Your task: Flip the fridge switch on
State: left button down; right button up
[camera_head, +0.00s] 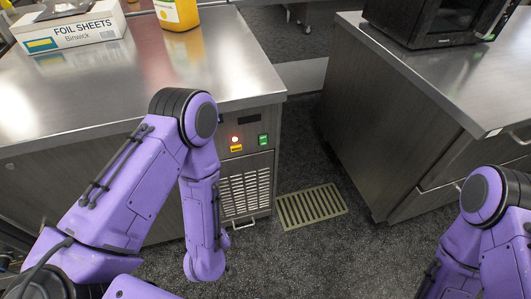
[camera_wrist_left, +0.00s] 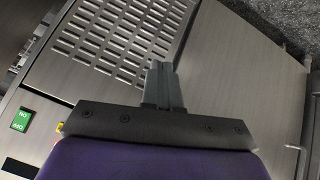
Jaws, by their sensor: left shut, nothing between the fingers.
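The fridge front (camera_head: 249,155) is under the steel counter. It has a small green switch (camera_head: 263,140), a lit red lamp (camera_head: 235,139), a yellow label (camera_head: 236,149) and a dark display (camera_head: 249,119). The switch also shows in the left wrist view (camera_wrist_left: 22,119), at the left edge. I cannot tell its position. My left gripper (camera_wrist_left: 163,72) is shut and empty, in front of the panel near the vent grille (camera_wrist_left: 125,35) and apart from the switch. In the head view my left forearm hides most of that gripper. My right arm shows at the right, its gripper out of view.
A foil sheets box (camera_head: 75,35) and a yellow container (camera_head: 178,12) stand on the counter (camera_head: 120,90). A floor drain grate (camera_head: 312,206) lies right of the fridge. A second counter (camera_head: 400,70) with a black microwave (camera_head: 435,20) stands at right. The aisle floor between is clear.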

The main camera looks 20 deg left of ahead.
aim_at(263, 144)
pick_arm(q)
jog(key=w+d+r+n+t+y+b, duration=0.25)
jog(key=w+d+r+n+t, duration=0.4)
jog(key=w+d, duration=0.5)
jog(key=w+d+r+n+y+b, duration=0.2)
jog(key=d+r+n+y, duration=0.1)
jog(key=r+n, duration=0.5)
jog(key=shift+d+r+n, duration=0.3)
jog(key=shift+d+n, duration=0.25)
jog(key=shift+d, duration=0.15)
pick_arm(e)
notch_tip(263, 144, down, 6)
jog(key=shift+f, duration=0.2)
pick_arm(q)
jog(key=shift+w, duration=0.2)
jog(key=x, duration=1.3)
jog(key=shift+w+a+f, duration=0.2)
jog(key=shift+a, duration=0.2)
pick_arm(e)
jog(key=shift+w+r, duration=0.1)
jog(key=shift+r, duration=0.05)
